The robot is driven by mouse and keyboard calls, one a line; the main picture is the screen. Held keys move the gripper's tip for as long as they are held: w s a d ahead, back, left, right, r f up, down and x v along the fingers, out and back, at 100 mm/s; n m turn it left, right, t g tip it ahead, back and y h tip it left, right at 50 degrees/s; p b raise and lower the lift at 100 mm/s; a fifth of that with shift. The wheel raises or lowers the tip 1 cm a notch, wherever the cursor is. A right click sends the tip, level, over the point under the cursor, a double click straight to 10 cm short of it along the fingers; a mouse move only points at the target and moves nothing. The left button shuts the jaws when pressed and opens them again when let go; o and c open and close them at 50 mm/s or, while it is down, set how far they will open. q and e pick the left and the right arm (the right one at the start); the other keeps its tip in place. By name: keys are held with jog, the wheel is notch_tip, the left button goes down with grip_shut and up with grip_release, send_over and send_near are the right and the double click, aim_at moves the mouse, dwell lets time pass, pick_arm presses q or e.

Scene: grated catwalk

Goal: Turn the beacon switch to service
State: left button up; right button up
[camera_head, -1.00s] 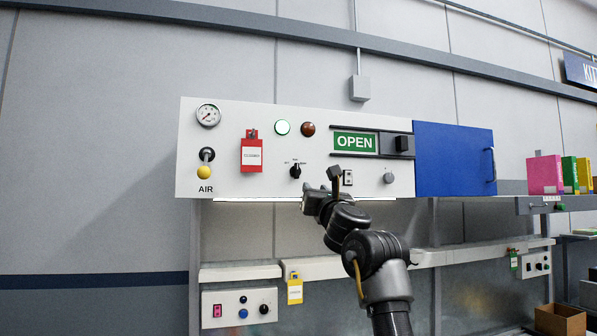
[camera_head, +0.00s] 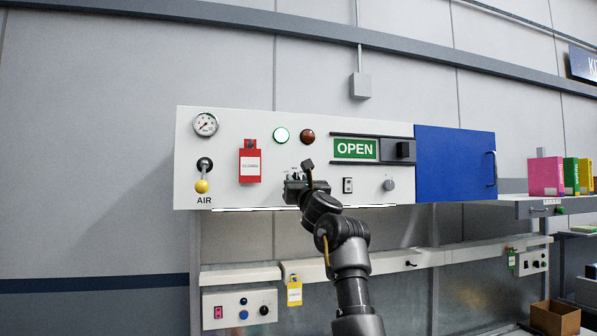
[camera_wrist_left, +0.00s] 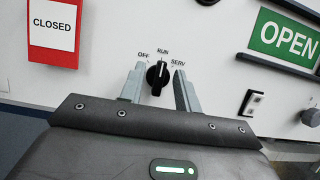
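The beacon switch (camera_wrist_left: 157,77) is a small black rotary knob on the white panel, marked OFF, RUN and SERV. In the left wrist view its pointer is up, toward RUN. My left gripper (camera_wrist_left: 158,70) is open, with one grey finger on each side of the knob and a visible gap to it on both sides. In the head view my left gripper (camera_head: 299,184) is in front of the panel's lower edge and mostly hides the knob. My right gripper is not in view.
A red CLOSED tag (camera_head: 250,165) hangs left of the switch. A green OPEN sign (camera_head: 355,149), a small rocker switch (camera_head: 347,186) and a grey knob (camera_head: 388,184) are to the right.

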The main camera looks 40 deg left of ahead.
pick_arm(q)
jog(key=shift+w+a+r, duration=0.15)
jog(key=shift+a+r, duration=0.05)
jog(key=shift+a, duration=0.05)
jog(key=shift+c, duration=0.4)
